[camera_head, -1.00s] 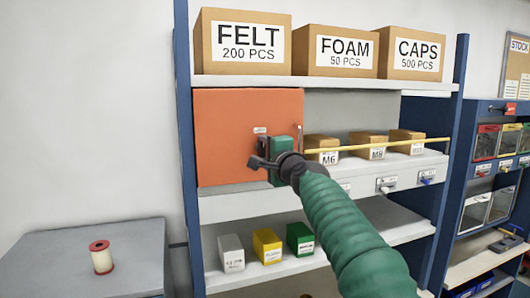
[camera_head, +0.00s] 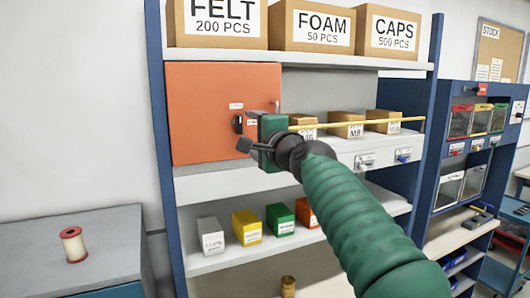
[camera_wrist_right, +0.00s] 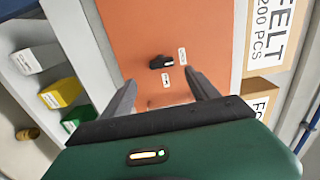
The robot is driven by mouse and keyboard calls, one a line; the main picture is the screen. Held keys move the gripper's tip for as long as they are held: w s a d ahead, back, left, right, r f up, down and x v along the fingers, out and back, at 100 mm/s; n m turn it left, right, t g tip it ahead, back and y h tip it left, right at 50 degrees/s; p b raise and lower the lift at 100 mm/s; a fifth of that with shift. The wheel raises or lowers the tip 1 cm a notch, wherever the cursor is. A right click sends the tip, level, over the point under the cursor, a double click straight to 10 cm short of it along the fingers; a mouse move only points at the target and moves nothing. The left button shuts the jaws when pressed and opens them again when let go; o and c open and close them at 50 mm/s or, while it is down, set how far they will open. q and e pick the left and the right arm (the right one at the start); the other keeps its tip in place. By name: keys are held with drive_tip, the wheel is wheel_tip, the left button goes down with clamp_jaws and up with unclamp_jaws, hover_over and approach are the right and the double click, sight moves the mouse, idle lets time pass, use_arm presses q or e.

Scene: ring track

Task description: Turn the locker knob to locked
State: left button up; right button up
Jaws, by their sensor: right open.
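The orange locker door (camera_head: 205,85) is closed, on the middle shelf of the blue rack. Its dark knob (camera_head: 238,123) is near the door's right side, with its long side upright in the head view. In the right wrist view, which is turned sideways, the knob (camera_wrist_right: 161,62) lies beyond and between my fingertips, beside two small white labels. My right gripper (camera_head: 249,146) is in front of the door, just below and right of the knob. In the wrist view the right gripper (camera_wrist_right: 161,78) is open with nothing between its fingers. My left gripper is not in view.
Cardboard boxes (camera_head: 310,28) stand on the top shelf. A yellow rod (camera_head: 360,125) runs across the shelf right of the locker, before small boxes. Colored bins (camera_head: 246,227) sit below. A grey cabinet (camera_head: 110,240) with a spool (camera_head: 74,245) stands at left.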

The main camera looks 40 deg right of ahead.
drive_tip(key=b+v, duration=0.1)
drive_tip(key=v, duration=0.7)
drive_tip(key=shift+s+b, duration=0.2)
drive_tip(key=shift+b, duration=0.2)
drive_tip(key=shift+w+d+f, duration=0.1)
drive_tip(key=w+a+f+n+g+y+b, duration=0.1)
drive_tip(key=a+f+n+g, duration=0.2)
drive_tip(key=f, duration=1)
drive_tip(key=w+a+f+n+g+y+b, duration=0.15)
drive_tip(key=a+f+n, duration=0.25)
drive_tip(key=f, duration=0.9)
drive_tip(key=a+f+n+g+y, duration=0.1)
drive_tip(key=a+f+n+g, duration=0.2)
drive_tip(key=f, duration=1)
drive_tip(key=s+a+f+n+g, duration=0.2)
drive_tip(key=s+f+n, duration=0.1)
drive_tip(key=s+f, duration=0.3)
drive_tip(key=s+a+f+n+g+b, duration=0.1)
drive_tip(key=s+a+f+n+g, duration=0.2)
drive_tip(key=s+f, duration=0.3)
drive_tip(key=s+a+f+n+g+b, duration=0.1)
drive_tip(key=s+f, duration=0.5)
drive_tip(key=f, duration=0.8)
drive_tip(key=a+n+g+y, duration=0.1)
drive_tip(key=a+n, duration=0.1)
drive_tip(key=n, duration=0.1)
drive_tip(key=shift+s+a+n, duration=0.15)
drive_tip(key=shift+s+n, duration=0.15)
drive_tip(key=shift+s, duration=0.05)
